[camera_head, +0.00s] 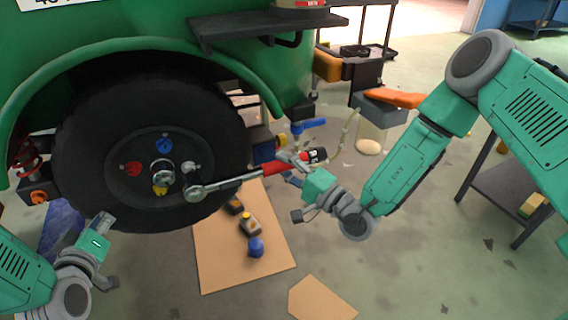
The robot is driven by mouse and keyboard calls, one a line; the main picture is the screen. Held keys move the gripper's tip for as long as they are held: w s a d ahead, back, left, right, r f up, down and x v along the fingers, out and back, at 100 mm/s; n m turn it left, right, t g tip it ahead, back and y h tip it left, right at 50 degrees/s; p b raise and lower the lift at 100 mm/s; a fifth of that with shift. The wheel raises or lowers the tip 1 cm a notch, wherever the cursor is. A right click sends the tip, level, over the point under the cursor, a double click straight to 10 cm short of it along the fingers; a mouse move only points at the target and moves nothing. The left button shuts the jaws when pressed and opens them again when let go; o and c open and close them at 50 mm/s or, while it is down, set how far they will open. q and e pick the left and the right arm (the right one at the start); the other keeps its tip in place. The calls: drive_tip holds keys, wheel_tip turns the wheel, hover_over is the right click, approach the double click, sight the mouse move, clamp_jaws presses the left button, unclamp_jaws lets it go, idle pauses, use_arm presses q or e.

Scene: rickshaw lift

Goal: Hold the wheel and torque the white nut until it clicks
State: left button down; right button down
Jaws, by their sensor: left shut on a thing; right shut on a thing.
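The wheel (80,165) has a black tyre under the green fender. Its dark hub carries red (132,168), blue (164,145) and yellow (160,189) marked nuts around a metal centre. At the hub's right side is a pale metal piece (188,168); the white nut there cannot be told apart clearly. The wrench (245,176) has its round head (194,194) just below that piece; whether it is seated is unclear. My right gripper (294,165) is shut on its red-black handle. My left gripper (104,222) is shut on the tyre's lower left edge.
A cardboard sheet (215,265) with small bottles (250,224) and a blue item (256,247) lies below the wheel. A dark shelf (260,24) juts out above. A grey table (500,180) stands at the right.

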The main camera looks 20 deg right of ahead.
drive_tip(key=shift+w+d+r, duration=0.1)
drive_tip(key=shift+w+r, duration=0.1)
drive_tip(key=shift+r, duration=0.3)
drive_tip(key=shift+w+r, duration=0.15)
drive_tip(key=shift+w, duration=0.85)
idle(2.3)
idle(0.5)
drive_tip(key=a+f+m+t+h, duration=0.3)
drive_tip(key=a+f+m+t, duration=0.1)
drive_tip(key=f+m, duration=0.7)
wheel_tip(320, 180, down, 3)
drive_tip(key=shift+a+f, duration=0.1)
drive_tip(key=shift+a, duration=0.6)
idle(1.4)
